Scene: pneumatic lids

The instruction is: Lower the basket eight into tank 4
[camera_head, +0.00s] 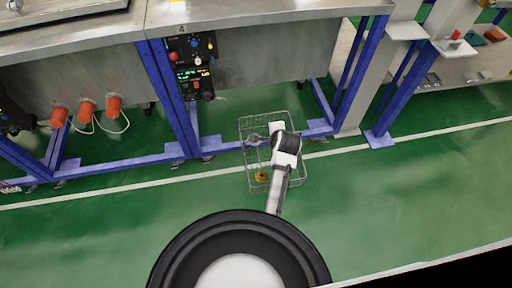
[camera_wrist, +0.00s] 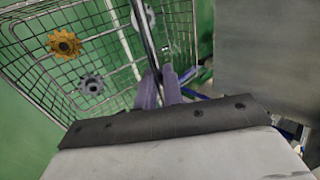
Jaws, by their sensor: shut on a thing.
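The wire basket (camera_head: 248,160) is held in front of tank 4, over the green floor. An orange-brown gear (camera_head: 261,176) and a grey gear (camera_head: 254,138) show in it. In the wrist view the basket (camera_wrist: 108,48) fills the upper left, with the orange gear (camera_wrist: 65,43) and a grey gear (camera_wrist: 91,85). My gripper (camera_head: 272,137) is at the basket; in the wrist view its purple fingers (camera_wrist: 159,88) are shut on a metal bar of the basket. Tank 4 (camera_head: 275,58) has a steel front and the label 4. The inside of the tank is out of view.
A black control box (camera_head: 190,62) with knobs and a lit display hangs on tank 4's front. Blue frame legs (camera_head: 170,90) stand below. Orange plugs (camera_head: 86,107) with cables are at left. A shelf (camera_head: 465,75) with small items is at right. Green floor (camera_head: 400,190) is clear.

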